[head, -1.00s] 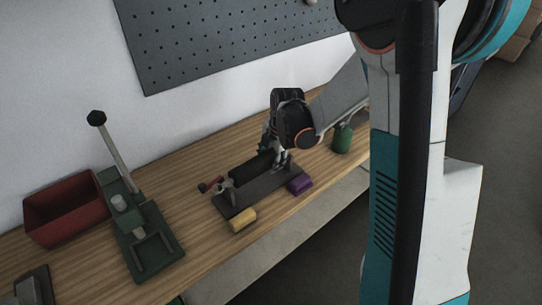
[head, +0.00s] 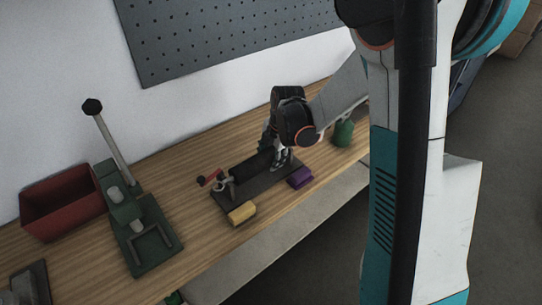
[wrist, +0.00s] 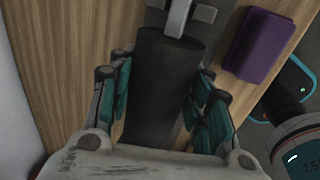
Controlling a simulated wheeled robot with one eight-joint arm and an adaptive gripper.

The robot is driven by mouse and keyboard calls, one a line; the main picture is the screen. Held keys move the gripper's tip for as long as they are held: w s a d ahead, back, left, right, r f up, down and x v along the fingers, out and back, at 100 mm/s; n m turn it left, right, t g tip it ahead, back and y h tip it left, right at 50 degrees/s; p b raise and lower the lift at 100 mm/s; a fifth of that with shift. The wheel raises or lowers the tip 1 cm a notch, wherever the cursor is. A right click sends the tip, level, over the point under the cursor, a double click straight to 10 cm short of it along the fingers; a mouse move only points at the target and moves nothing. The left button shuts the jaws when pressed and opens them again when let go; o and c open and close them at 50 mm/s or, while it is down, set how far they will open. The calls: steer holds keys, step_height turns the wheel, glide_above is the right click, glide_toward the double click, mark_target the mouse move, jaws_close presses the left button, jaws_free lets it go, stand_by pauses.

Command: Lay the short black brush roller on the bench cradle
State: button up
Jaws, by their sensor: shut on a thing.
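The short black brush roller (wrist: 158,85) is between the two fingers of my gripper (wrist: 162,100) in the wrist view, and the gripper is shut on it. In the head view the roller (head: 252,166) lies lengthwise over the dark bench cradle (head: 262,187), low over its plate. A grey cradle support (wrist: 183,18) shows just beyond the roller's far end in the wrist view. I cannot tell whether the roller touches its supports. My gripper (head: 278,160) points down at the cradle's right end and hides the roller's near end.
A yellow block (head: 241,213) and a purple block (head: 299,177) sit along the cradle's front side. A green object (head: 343,134) stands to the right. A green lever press (head: 142,232) and a red bin (head: 62,208) are left. Bare bench lies between press and cradle.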

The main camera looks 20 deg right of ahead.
steer(key=o, duration=1.3)
steer(key=shift+c, duration=0.2)
steer(key=shift+r, duration=0.15)
steer(key=a+v, duration=0.1)
steer(key=v, duration=1)
steer(key=shift+s+d+r, duration=0.15)
steer(key=shift+d+r, duration=0.25)
steer(key=shift+d, duration=0.1)
steer(key=s+a+r+m+t, duration=0.2)
steer(key=s+a+r+m, duration=0.1)
steer(key=s+m, duration=0.7)
steer(key=s+a+r+m+t+h, duration=0.1)
steer(key=s+a+r+m+t, duration=0.1)
steer(key=s+m, duration=0.9)
steer(key=shift+s+a+r+m, duration=0.25)
steer(key=shift+a+r+m, duration=0.1)
steer(key=shift+r, duration=0.15)
